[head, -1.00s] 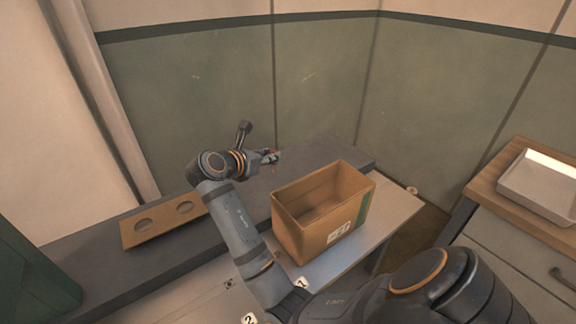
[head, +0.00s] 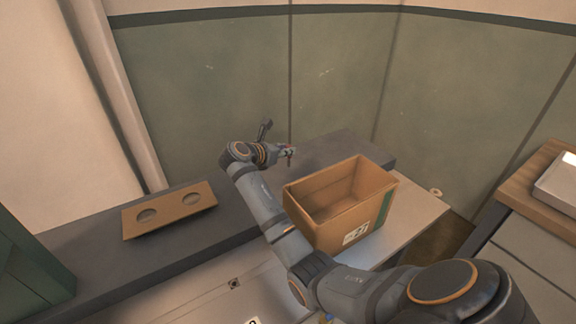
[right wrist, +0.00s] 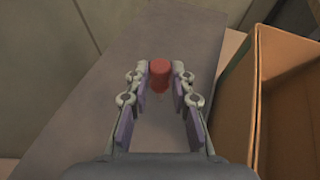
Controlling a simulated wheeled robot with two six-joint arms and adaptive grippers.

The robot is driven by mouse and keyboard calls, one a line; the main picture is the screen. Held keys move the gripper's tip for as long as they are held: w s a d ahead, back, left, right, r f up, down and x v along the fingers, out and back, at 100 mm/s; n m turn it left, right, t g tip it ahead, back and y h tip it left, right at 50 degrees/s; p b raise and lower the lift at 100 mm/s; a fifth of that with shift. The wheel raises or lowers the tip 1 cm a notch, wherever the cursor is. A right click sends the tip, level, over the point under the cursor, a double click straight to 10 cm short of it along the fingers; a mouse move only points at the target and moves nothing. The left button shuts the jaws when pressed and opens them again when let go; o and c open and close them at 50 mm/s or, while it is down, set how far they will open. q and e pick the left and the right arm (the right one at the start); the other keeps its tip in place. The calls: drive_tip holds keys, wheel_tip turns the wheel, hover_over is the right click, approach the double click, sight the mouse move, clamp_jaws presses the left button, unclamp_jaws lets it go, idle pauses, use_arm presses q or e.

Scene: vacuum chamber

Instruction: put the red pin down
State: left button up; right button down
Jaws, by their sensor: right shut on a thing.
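The red pin (right wrist: 159,74) sits between the fingertips of my right gripper (right wrist: 160,85) in the right wrist view, and the gripper is shut on it. The gripper is over the dark grey shelf, to the left of and behind the cardboard box. Whether the pin's lower end touches the shelf cannot be told. My left gripper is not in view.
The open cardboard box (head: 335,232) stands close to the right of the gripper. A tan board with two round holes (head: 170,212) lies on the grey shelf (head: 115,261) at left. A wooden-topped cabinet with a white tray (head: 560,183) is at far right. The shelf left of the box has free room.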

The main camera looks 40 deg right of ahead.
drive_tip(key=shift+w+d+f+b, duration=0.15)
drive_tip(key=shift+w+d+f, duration=0.35)
drive_tip(key=shift+f, duration=0.95)
drive_tip(key=shift+w+d+f+b, duration=0.15)
drive_tip(key=shift+w+d+f, duration=0.4)
drive_tip(key=shift+f, duration=0.9)
drive_tip(key=shift+w+d+f+b, duration=0.15)
drive_tip(key=shift+w+d+f, duration=0.35)
drive_tip(key=shift+f, duration=0.95)
drive_tip(key=shift+w+a+f, duration=0.1)
drive_tip(key=shift+a+f, duration=0.05)
drive_tip(key=c, duration=1.2)
unclamp_jaws()
drive_tip(key=shift+o, duration=0.2)
drive_tip(key=shift+a+r, duration=0.3)
drive_tip(key=shift+a, duration=0.05)
drive_tip(key=v, duration=1.1)
drive_tip(key=shift+p, duration=0.35)
drive_tip(key=shift+a, duration=0.15)
